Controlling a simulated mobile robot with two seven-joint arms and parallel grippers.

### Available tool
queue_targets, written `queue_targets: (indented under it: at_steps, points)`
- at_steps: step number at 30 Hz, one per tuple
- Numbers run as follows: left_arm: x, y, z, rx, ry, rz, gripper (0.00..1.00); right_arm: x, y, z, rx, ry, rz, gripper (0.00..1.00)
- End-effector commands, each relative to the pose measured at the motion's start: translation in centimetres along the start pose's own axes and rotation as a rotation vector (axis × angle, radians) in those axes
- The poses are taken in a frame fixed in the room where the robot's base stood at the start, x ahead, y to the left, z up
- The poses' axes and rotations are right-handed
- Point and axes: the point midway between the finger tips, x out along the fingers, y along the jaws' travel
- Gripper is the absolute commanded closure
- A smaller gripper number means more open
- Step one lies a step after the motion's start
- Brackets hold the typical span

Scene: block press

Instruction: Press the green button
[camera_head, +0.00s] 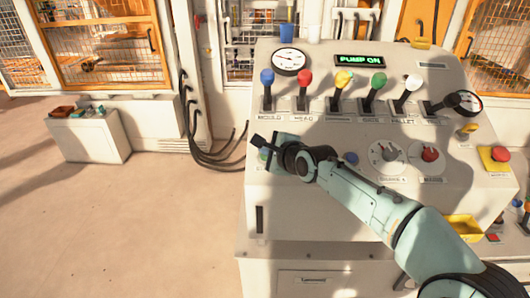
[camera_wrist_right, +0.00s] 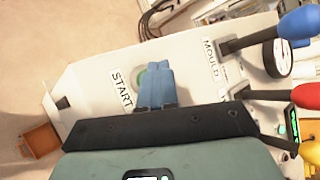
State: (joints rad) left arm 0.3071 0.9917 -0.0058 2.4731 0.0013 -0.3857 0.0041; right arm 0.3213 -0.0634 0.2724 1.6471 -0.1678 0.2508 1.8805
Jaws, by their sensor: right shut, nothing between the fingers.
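The green button (camera_wrist_right: 141,79) is on the sloping white panel beside the START label (camera_wrist_right: 121,90), partly hidden behind my right gripper's fingers in the right wrist view. A bit of it also shows at the panel's left edge in the head view (camera_head: 263,154). My right gripper (camera_wrist_right: 159,68) is shut and empty, its blue-grey fingers side by side with their tips over or right beside the button. It also shows in the head view (camera_head: 270,160). I cannot tell whether the tips touch the button. My left gripper is not in view.
A row of coloured levers (camera_head: 338,90) stands behind my right gripper, with the blue MOULD lever (camera_head: 267,78) nearest. Knobs (camera_head: 386,157) and a red button (camera_head: 500,154) lie to the right. A display (camera_head: 359,60) reads PUMP ON. Open floor (camera_head: 130,220) lies left of the console.

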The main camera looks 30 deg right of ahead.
Motion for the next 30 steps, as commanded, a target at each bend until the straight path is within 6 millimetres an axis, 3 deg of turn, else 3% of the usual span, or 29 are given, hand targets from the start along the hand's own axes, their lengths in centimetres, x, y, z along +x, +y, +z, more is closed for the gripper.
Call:
queue_targets:
  at_steps: [8,24,30]
  points:
    - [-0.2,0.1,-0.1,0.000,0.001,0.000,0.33,-0.2,-0.2,0.2,0.000,0.000,0.000,1.00]
    - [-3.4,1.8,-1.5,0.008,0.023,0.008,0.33,-3.9,-3.0,2.8,-0.001,-0.001,-0.003,1.00]
    - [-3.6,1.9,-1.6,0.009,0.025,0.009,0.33,-4.2,-3.0,3.0,0.000,0.000,0.001,1.00]
